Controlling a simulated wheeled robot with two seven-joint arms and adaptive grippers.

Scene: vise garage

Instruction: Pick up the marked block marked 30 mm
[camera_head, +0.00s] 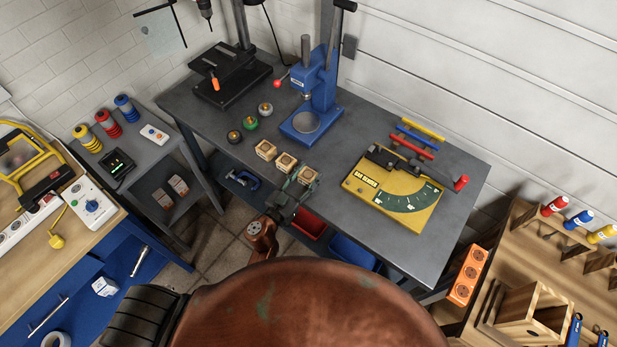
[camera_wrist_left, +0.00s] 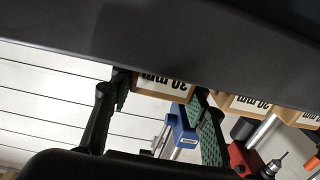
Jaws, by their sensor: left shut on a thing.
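The block marked 30 mm (camera_head: 309,175) is a small wooden cube with a pale label, at the right end of a row of blocks near the bench's front edge. In the left wrist view the block (camera_wrist_left: 165,88) shows its label upside down between the green-padded fingers. My left gripper (camera_head: 294,190) reaches it from the front and is shut on it. I cannot tell whether the block is clear of the bench top. Two similar blocks sit to its left, the middle one (camera_head: 285,161) and the far one (camera_head: 265,150). My right gripper is not in view.
Red (camera_head: 308,225) and blue (camera_head: 352,252) bins sit below the front edge.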

